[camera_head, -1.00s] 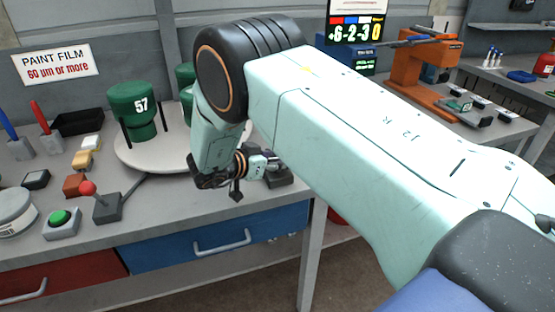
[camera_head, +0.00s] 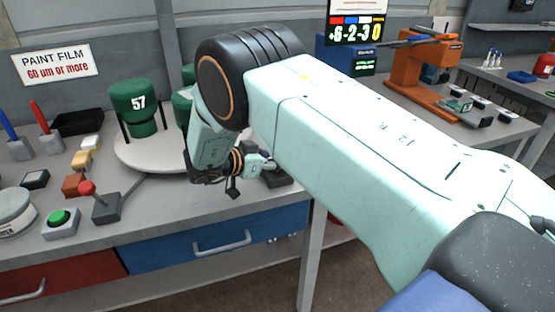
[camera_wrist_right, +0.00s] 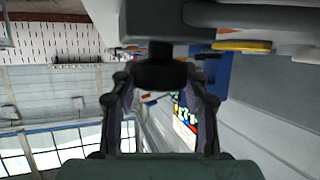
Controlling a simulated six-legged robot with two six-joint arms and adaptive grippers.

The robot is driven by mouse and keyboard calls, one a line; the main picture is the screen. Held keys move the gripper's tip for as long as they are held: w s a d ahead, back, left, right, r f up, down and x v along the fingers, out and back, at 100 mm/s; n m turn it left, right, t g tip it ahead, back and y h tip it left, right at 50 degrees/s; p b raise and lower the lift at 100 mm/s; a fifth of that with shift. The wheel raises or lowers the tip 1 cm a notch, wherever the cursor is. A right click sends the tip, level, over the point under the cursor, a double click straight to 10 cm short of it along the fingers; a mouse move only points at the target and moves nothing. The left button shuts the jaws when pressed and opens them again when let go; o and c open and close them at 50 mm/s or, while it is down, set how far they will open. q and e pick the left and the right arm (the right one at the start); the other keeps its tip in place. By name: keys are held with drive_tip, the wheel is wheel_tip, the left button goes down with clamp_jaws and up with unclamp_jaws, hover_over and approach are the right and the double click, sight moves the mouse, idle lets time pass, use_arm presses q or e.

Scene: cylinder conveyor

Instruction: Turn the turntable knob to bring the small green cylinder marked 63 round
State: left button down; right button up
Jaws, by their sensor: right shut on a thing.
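The white turntable (camera_head: 150,158) stands on the bench at the left of the head view. A green cylinder marked 57 (camera_head: 135,117) stands upright on its left side. Two more green cylinders, one behind (camera_head: 188,75) and one nearer (camera_head: 182,110), are partly hidden by my right arm, and their numbers do not show. No cylinder marked 63 can be read. My right gripper (camera_head: 270,166) is low at the bench front, right of the turntable. In the right wrist view its fingers (camera_wrist_right: 160,105) are shut on a dark knob (camera_wrist_right: 158,72). My left gripper is out of view.
A red-knobbed lever (camera_head: 100,202), a green button box (camera_head: 61,223) and small coloured blocks (camera_head: 80,172) stand left of the gripper. A black tray (camera_head: 78,123) lies behind. An orange machine (camera_head: 425,62) stands on the bench at right.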

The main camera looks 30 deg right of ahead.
drive_tip(key=shift+s+f+m+g, duration=0.2)
drive_tip(key=shift+m+g, duration=0.3)
drive_tip(key=shift+g, duration=0.2)
idle(2.9)
drive_tip(key=o, duration=0.8)
drive_tip(key=shift+c, duration=0.2)
drive_tip(key=o, duration=0.4)
drive_tip(key=shift+w+r, duration=0.15)
drive_tip(key=v, duration=1.2)
drive_tip(key=shift+a, duration=0.1)
